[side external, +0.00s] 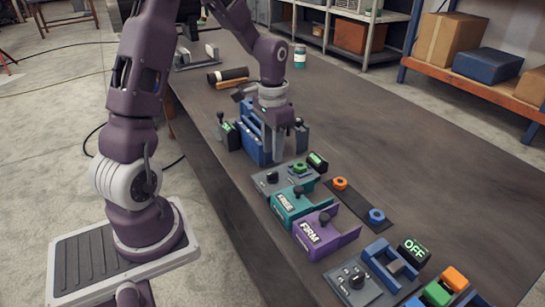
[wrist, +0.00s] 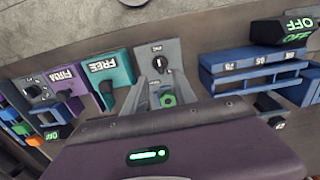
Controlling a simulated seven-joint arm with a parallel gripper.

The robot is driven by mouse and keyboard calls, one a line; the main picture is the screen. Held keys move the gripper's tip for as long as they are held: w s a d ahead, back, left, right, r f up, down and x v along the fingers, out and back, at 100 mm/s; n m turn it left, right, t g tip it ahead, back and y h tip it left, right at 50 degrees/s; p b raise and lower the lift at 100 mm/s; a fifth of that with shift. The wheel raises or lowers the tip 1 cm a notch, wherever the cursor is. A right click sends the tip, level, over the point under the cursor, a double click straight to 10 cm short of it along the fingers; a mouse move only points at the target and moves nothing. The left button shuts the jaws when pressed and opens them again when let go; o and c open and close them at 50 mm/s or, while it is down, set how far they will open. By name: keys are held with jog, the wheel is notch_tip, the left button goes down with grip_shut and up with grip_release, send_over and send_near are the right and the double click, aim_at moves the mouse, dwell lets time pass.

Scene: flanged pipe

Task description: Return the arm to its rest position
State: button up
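My arm reaches over the dark workbench (side external: 420,190), bent at the elbow and not folded back. My gripper (side external: 273,155) points down beside the blue rack (side external: 252,140) in the side external view. In the wrist view, my gripper (wrist: 158,84) shows two grey fingers apart, with a gap between them. A green ring (wrist: 167,100) on the grey dial station (wrist: 158,50) shows through that gap, beyond the fingers. I see nothing held. Exact height above the bench is hard to tell.
A teal FREE box (side external: 292,203) and a purple FIRM box (side external: 324,232) stand nearby. An orange ring (side external: 340,183) and a blue ring (side external: 377,215) lie on a dark strip. A blue clamp unit (side external: 380,262) stands at the front. The bench's right side is clear.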

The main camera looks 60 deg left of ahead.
jog(key=s+d+r+t+y, duration=0.1)
jog(key=s+d+r+t, duration=0.1)
jog(key=s+d+r, duration=0.4)
jog(key=s+d+r+t, duration=0.1)
jog(key=s+d+r, duration=0.2)
jog(key=d+r, duration=0.35)
jog(key=s+d+r+t+h, duration=0.1)
jog(key=s+d+r+t, duration=0.1)
jog(key=s, duration=0.7)
jog(key=shift+d+r+t, duration=0.3)
jog(key=shift+d+r, duration=0.3)
jog(key=shift+r, duration=0.3)
